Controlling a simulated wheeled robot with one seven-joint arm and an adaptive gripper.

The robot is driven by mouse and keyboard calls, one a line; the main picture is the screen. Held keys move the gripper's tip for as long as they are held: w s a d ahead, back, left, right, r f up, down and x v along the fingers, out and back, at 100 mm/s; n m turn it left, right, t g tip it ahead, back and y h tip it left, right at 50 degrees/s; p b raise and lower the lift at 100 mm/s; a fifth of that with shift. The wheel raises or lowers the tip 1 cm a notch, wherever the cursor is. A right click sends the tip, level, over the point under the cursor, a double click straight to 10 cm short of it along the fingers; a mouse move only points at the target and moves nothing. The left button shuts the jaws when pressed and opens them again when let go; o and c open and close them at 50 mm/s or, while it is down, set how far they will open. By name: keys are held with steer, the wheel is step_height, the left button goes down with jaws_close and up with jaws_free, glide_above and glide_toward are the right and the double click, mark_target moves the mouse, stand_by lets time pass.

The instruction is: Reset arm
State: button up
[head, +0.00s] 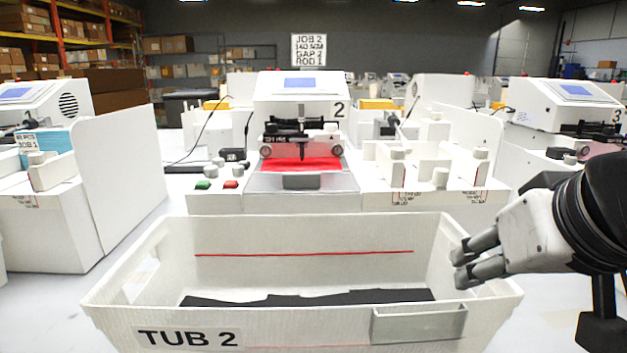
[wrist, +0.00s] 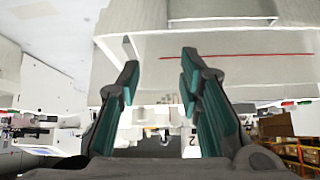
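My gripper (head: 468,262) is at the right of the head view, over the right end of the white tub labelled TUB 2 (head: 140,290). Its fingers point left. In the wrist view the two fingers (wrist: 158,80) stand apart with nothing between them, so the gripper is open and empty. The tub also shows in the wrist view (wrist: 240,44), with its red line. Dark material (head: 310,298) lies on the tub's floor.
Behind the tub stands plotter 2 (head: 300,95) with a red sheet (head: 310,164) and green (head: 203,184) and red (head: 231,184) buttons. White fixtures (head: 440,178) stand right of it. A white panel (head: 120,165) rises at left. A JOB 2 sign (head: 309,50) is behind.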

steer(key=s+f+g+b, duration=0.9)
steer(key=s+f, duration=0.7)
steer(key=f, duration=0.5)
step_height(320, 180, up, 36)
steer(key=t+p, duration=0.5)
steer(key=p, duration=2.7)
steer(key=shift+n, duration=0.3)
